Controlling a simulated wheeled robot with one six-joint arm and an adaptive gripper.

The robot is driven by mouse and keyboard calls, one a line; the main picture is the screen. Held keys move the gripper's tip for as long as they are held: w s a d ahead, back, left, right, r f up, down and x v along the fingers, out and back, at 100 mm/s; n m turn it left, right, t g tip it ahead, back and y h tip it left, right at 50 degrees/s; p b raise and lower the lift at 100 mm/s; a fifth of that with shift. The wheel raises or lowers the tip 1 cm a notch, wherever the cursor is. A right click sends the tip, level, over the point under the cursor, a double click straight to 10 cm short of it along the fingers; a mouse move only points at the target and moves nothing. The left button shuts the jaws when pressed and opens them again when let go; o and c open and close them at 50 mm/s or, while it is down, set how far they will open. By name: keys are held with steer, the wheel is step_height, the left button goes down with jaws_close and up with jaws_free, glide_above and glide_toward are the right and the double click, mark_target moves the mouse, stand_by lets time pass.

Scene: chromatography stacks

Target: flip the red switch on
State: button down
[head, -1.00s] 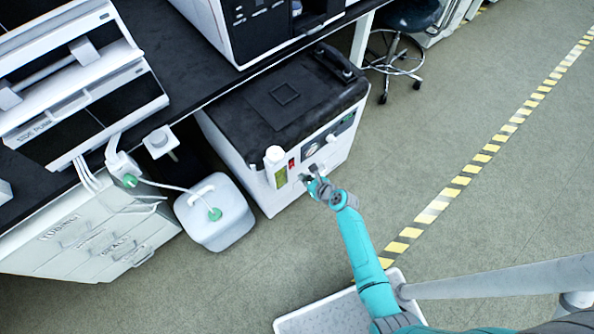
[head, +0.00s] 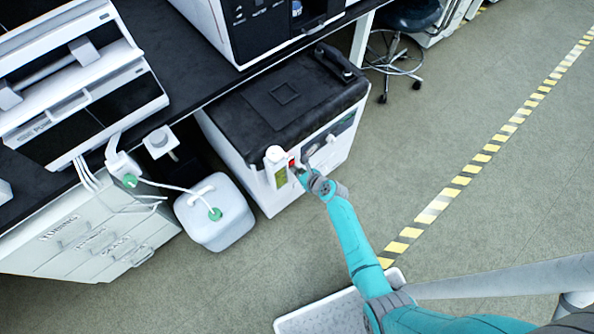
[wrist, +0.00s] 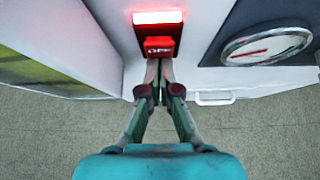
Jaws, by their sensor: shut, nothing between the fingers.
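The red switch (wrist: 158,42) is on the white front panel of the floor unit in the wrist view. Its upper part glows bright and its lower part carries white lettering that I cannot read surely. It also shows small and red in the head view (head: 291,162). My gripper (wrist: 160,65) is shut and empty. Its fingertips are at the lower edge of the switch, and I cannot tell whether they touch it. In the head view my gripper (head: 297,168) is at the panel and partly covers the area just below the switch.
The white unit (head: 262,190) with a black top stands under the bench edge. A round gauge (wrist: 266,46) is right of the switch, a yellow-green label panel (wrist: 45,45) left. A white jug (head: 215,228) stands on the floor at left. Open floor lies to the right.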

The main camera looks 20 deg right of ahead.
steer(key=shift+r, duration=0.1)
steer(key=shift+w+r, duration=0.1)
steer(key=shift+r, duration=0.75)
